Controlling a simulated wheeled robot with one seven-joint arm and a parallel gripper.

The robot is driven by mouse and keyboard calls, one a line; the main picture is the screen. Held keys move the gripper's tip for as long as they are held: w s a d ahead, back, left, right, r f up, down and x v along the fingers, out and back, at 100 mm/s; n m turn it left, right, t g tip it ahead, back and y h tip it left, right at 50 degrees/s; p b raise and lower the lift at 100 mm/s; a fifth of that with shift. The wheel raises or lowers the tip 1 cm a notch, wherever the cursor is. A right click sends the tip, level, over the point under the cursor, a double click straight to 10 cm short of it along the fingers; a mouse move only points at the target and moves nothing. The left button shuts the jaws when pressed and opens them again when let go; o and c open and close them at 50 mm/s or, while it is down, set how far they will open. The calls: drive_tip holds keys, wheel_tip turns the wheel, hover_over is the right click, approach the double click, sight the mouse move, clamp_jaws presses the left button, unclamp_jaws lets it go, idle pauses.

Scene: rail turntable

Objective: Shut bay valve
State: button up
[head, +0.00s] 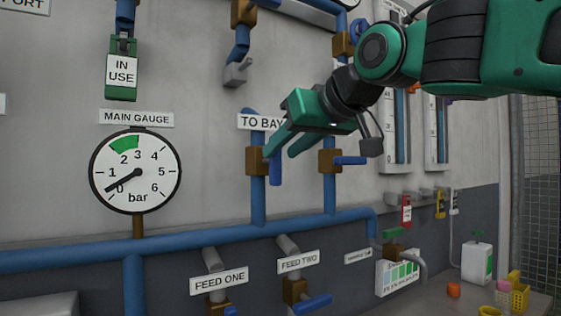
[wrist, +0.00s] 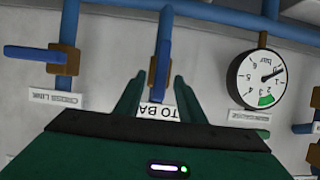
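The bay valve has a brown body (head: 257,161) on a vertical blue pipe under the partly covered "TO BAY" label (head: 258,122). Its blue handle (head: 275,168) hangs down, in line with the pipe. In the wrist view, which is upside down, the handle (wrist: 165,47) also runs along the pipe. My gripper (head: 280,154) is open in front of this valve. In the wrist view its two fingertips (wrist: 157,78) stand either side of the valve body, with the handle beyond them. Whether they touch anything cannot be told.
The main gauge (head: 136,171) reads near 0. The feed one (head: 217,300) and feed two (head: 294,290) valves sit below the horizontal blue pipe (head: 180,240).

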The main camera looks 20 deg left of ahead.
sight(280, 154)
drive_tip(key=shift+x, duration=2.15)
drive_tip(key=shift+s, duration=0.1)
clamp_jaws()
drive_tip(key=shift+d, duration=0.15)
